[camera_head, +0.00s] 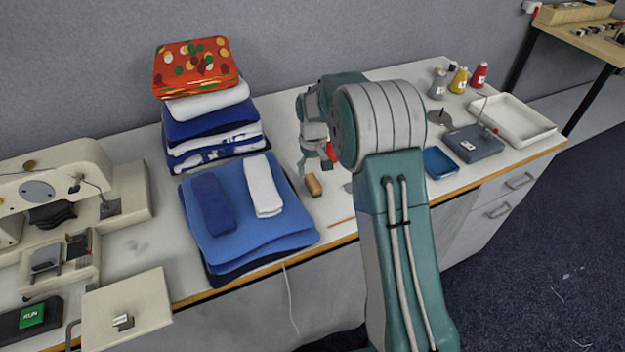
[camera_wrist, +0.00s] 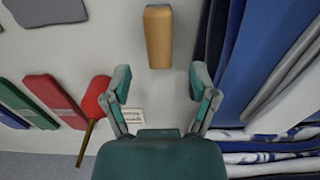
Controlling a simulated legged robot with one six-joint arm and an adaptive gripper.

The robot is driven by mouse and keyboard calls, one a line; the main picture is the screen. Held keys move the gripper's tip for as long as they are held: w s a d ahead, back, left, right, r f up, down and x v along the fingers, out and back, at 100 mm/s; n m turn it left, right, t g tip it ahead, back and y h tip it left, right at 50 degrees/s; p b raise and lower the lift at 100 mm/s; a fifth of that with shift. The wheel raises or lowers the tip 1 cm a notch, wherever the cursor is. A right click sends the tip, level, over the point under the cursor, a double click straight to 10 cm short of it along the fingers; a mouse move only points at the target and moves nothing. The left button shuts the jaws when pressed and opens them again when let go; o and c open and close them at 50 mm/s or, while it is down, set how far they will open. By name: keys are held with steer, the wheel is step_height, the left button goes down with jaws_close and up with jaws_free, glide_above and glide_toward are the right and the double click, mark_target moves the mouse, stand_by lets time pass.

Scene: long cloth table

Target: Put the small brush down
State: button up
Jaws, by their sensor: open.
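The small brush shows as a short tan wooden block (camera_head: 313,185) on the white table, just right of the folded blue cloths. In the wrist view the brush (camera_wrist: 158,36) lies ahead of the fingertips, in line with the gap between them; no bristles can be made out. My gripper (camera_head: 317,164) is open and empty, a little above and behind the brush in the head view. In the wrist view both fingers of my gripper (camera_wrist: 160,78) stand apart, and neither touches the brush.
A stack of folded cloths (camera_head: 210,122) and a blue folded pile (camera_head: 265,235) stand close on the left. A red round-headed item (camera_wrist: 95,97) is near my gripper. A pencil (camera_head: 342,221) lies near the front edge. A blue tray (camera_head: 440,162) is right of my arm.

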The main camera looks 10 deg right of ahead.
mark_target(313, 181)
steer(key=s+r+m+t, duration=0.1)
steer(key=s+r, duration=0.6)
steer(key=r, duration=0.3)
steer(key=s+r+t, duration=0.2)
steer(key=s+r, duration=0.6)
steer(key=r, duration=0.2)
steer(key=s+r+m+t, duration=0.1)
steer(key=s+t, duration=0.1)
steer(key=s, duration=1.7)
steer(key=shift+s+t, duration=0.15)
steer(key=shift+t, duration=0.15)
steer(key=shift+r, duration=0.15)
